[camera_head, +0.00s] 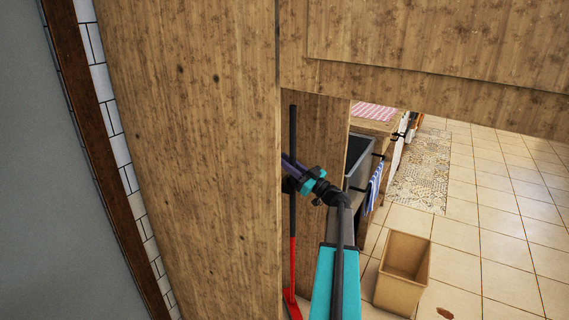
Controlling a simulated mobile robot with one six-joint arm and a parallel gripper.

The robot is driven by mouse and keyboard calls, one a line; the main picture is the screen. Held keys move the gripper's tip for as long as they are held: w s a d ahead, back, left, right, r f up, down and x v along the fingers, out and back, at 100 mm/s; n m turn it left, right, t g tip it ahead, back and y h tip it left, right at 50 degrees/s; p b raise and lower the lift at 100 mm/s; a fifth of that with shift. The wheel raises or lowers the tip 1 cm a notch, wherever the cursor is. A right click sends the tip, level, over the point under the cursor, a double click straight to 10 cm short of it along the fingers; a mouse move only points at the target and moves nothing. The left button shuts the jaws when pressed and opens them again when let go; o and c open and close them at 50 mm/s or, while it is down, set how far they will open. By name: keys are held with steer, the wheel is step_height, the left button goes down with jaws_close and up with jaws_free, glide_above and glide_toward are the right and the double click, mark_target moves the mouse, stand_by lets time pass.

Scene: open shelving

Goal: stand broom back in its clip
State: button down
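The broom (292,225) stands nearly upright beside the edge of a wooden panel, with a black upper handle, a red lower handle and a red head near the floor. My gripper (290,176) is at the black part of the handle, at about mid-height. The handle crosses the gripper's dark end, and the wooden panel edge is close on its left. The fingertips are too small and overlapped to tell whether they are shut on the handle or only beside it. I cannot make out the clip.
A large wooden panel (195,170) fills the left, and a wooden board (440,90) crosses the upper right. An open tan bin (403,272) stands on the tiled floor (495,240). A blue striped towel (374,187) hangs from the counter behind. A reddish-brown spot (445,313) lies near the bin.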

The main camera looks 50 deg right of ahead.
steer(key=shift+w+a+f, duration=0.1)
steer(key=shift+w+f, duration=0.15)
steer(key=shift+w, duration=0.05)
steer(key=shift+f, duration=0.1)
steer(key=c, duration=1.6)
jaws_free()
steer(key=shift+s, duration=0.1)
steer(key=v, duration=1.2)
steer(key=shift+b, duration=0.35)
